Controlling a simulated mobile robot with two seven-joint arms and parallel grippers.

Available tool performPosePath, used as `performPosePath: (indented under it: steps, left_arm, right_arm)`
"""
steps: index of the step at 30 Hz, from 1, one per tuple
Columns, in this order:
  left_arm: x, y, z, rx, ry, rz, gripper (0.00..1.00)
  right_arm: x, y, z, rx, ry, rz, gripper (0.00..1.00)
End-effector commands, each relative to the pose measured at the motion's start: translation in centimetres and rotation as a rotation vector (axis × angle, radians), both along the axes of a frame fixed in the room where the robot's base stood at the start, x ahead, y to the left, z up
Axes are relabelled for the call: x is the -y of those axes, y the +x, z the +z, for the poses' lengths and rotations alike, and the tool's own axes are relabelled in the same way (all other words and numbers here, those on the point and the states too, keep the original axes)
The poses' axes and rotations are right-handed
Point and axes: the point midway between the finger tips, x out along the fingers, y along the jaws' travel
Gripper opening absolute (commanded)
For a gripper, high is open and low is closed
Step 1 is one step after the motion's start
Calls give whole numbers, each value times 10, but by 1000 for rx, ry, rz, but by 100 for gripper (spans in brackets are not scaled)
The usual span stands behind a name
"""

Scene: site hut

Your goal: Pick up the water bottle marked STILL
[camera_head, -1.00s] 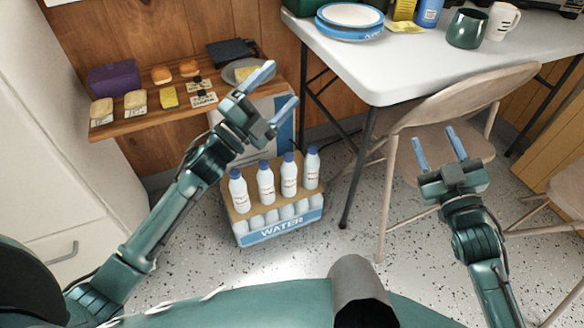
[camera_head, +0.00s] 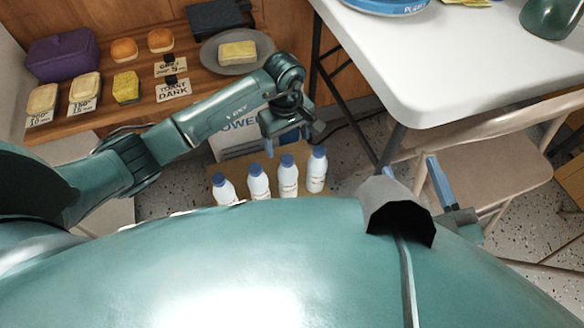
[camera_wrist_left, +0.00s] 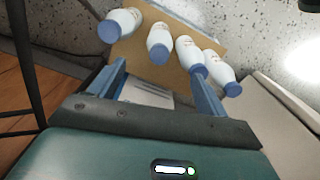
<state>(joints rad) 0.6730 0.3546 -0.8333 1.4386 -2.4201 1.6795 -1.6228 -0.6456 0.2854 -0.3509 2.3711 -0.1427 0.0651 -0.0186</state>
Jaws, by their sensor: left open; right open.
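Several white water bottles with blue caps stand in a row on a brown board (camera_head: 218,167): a leftmost bottle (camera_head: 225,192), a second bottle (camera_head: 258,184), a third bottle (camera_head: 288,180) and a rightmost bottle (camera_head: 317,172). Their labels are too small to read, so I cannot tell which is marked STILL. My left gripper (camera_head: 288,146) points down, just behind and above the bottles, open and empty. In the left wrist view its open fingers (camera_wrist_left: 160,72) point towards the bottle row, apart from it. My right gripper (camera_head: 412,168) is open and empty near the chair, partly hidden by my body.
A wooden shelf (camera_head: 205,83) at the left holds bread, buns, a purple box (camera_head: 63,55) and a grey plate (camera_head: 205,52). A white table (camera_head: 440,65) and folding chair (camera_head: 495,185) stand to the right. My body hides the front of the water crate.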

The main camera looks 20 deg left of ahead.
Motion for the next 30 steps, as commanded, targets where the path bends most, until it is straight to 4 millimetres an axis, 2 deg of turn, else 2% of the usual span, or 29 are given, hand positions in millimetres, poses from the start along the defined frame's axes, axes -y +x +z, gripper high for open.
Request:
performPosePath:
  steps: [9,12,18,23,25,27,30]
  left_arm:
    - [-3,-1,-59,-2,20,-11,77]
    - [-3,0,-72,-2,20,-9,77]
    - [-2,1,-84,1,18,-10,77]
    - [-1,2,-111,-2,16,-8,77]
    - [-1,3,-120,-1,16,-8,77]
    - [-2,3,-127,0,18,-9,77]
    - [-2,3,-131,0,18,-9,77]
  right_arm:
    - [-4,0,-3,5,56,21,49]
    - [-5,0,-3,4,73,28,49]
    - [-6,0,-3,4,88,35,49]
    - [-7,0,-9,9,118,50,49]
    - [-8,1,-4,34,125,58,49]
    - [-7,5,11,109,115,66,49]
    - [-6,7,16,139,111,67,49]
